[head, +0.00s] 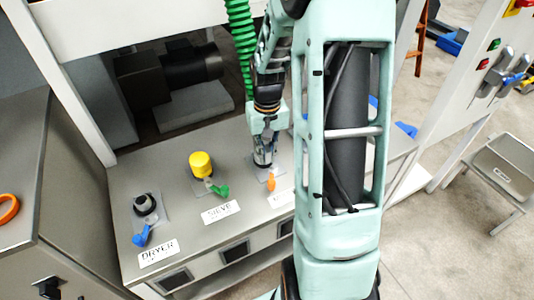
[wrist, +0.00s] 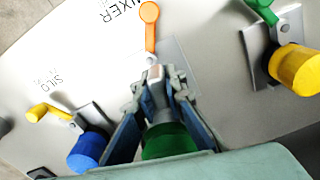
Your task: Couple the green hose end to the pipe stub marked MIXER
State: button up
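The MIXER place on the bench shows by its orange lever (head: 271,183) and partly hidden label (head: 281,199). The wrist view shows the MIXER label (wrist: 122,17) and orange lever (wrist: 150,14) beyond my fingertips. My gripper (head: 263,153) points down at the MIXER stub, which it mostly hides. In the wrist view my gripper (wrist: 160,97) has its fingers on both sides of the green hose end (wrist: 168,141) and appears shut on it. A grey piece shows between the fingertips. I cannot tell whether hose end and stub are joined. The green hose (head: 240,40) hangs from above.
Left of MIXER stand the yellow-capped SIEVE stub (head: 201,164) with a green lever (head: 217,189) and the DRYER stub (head: 145,204) with a blue lever (head: 142,236). The SILO stub's blue cap (wrist: 88,150) is close beside my gripper. A white post rises at the bench's left.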

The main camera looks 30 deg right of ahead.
jog(key=o, duration=0.5)
notch_tip(320, 180, up, 12)
jog(key=shift+r, duration=0.1)
dwell(0.7)
